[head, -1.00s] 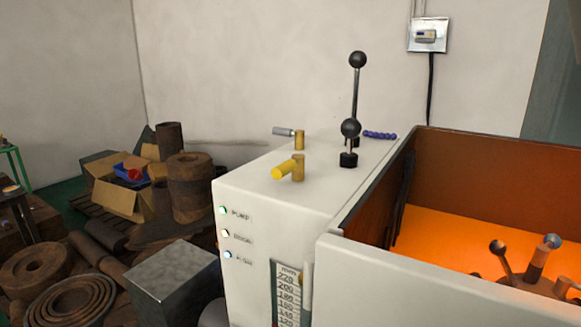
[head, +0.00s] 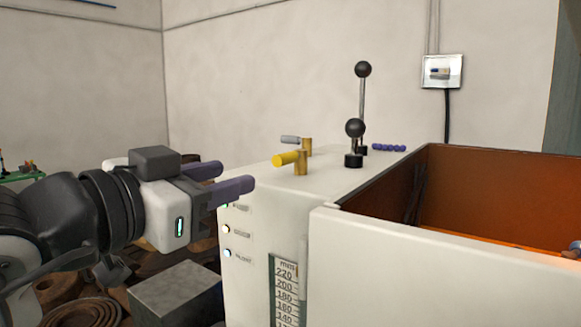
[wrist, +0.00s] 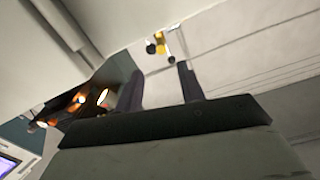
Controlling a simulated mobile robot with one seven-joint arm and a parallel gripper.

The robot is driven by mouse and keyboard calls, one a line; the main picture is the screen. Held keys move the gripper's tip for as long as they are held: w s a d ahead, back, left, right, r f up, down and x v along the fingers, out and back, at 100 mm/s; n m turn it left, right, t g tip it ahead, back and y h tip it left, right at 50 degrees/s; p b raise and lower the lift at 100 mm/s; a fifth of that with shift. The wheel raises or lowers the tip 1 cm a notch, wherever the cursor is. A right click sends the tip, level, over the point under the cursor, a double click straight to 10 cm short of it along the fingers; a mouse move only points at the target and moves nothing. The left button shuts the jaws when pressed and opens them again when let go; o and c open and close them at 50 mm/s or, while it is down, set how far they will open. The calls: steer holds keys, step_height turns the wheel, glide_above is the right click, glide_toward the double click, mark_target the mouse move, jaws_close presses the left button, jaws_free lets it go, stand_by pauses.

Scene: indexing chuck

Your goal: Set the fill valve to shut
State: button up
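Two small brass valves stand on the white machine top in the head view. The nearer valve has a yellow handle (head: 287,158) pointing left; the farther one has a grey handle (head: 291,139), also pointing left. I cannot tell from labels which is the fill valve. My gripper (head: 228,178) is open and empty, left of the yellow handle and apart from it, fingers pointing right. In the wrist view the open fingers (wrist: 160,86) show with a gap between them, and the yellow handle (wrist: 151,49) appears small beyond them.
Two black ball-topped levers (head: 354,129) stand right of the valves, with a blue segmented hose (head: 388,148) behind. An open orange-lined tank (head: 480,190) is at the right. A metal block (head: 180,295) stands below my gripper.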

mark_target(285, 159)
steer(key=p+x, duration=0.2)
steer(key=x, duration=1.1)
steer(key=shift+w, duration=0.1)
jaws_close()
